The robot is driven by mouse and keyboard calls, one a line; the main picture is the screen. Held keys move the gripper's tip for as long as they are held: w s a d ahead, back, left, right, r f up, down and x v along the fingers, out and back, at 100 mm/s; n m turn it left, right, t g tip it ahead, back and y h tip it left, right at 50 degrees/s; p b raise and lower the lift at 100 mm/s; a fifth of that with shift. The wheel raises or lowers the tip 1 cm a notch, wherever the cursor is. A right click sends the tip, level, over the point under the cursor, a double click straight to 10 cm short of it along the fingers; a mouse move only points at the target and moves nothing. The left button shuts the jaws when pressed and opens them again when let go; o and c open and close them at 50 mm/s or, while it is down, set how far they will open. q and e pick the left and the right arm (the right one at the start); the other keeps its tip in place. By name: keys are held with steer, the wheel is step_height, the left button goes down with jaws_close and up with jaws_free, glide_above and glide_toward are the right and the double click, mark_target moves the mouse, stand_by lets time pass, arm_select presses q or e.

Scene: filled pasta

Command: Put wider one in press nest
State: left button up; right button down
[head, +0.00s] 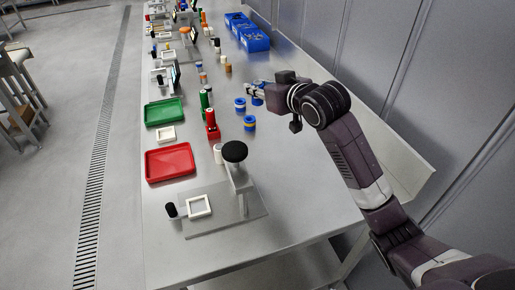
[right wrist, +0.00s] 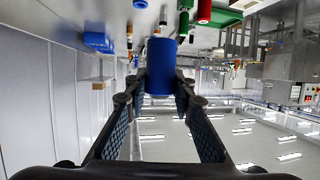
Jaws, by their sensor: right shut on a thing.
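My right gripper (head: 255,91) is above the right half of the bench, shut on a blue cylinder. The right wrist view shows this blue cylinder (right wrist: 160,67) between the fingertips; in the head view it is mostly hidden by the gripper. Two short blue cylinders with pale yellowish bands stand on the bench near the gripper, one farther (head: 240,104) and one nearer (head: 249,123). I cannot tell exactly how their widths compare with the held one. The press nest, a white square frame (head: 199,206), lies empty on the grey press plate (head: 228,211). My left gripper is out of view.
The press post with a black round knob (head: 235,151) stands right of the nest; a small black knob (head: 171,210) is at its left. A red tray (head: 169,162), green tray (head: 164,112), and red and green bottles stand behind. Blue bins (head: 252,38) are farther back.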

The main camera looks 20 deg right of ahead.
step_height(320, 180, down, 19)
steer(key=shift+p, duration=0.75)
steer(key=c, duration=1.7)
jaws_free()
steer(key=shift+o, duration=0.2)
steer(key=shift+s, duration=0.15)
steer(key=b+v, duration=0.1)
steer(key=v, duration=1.1)
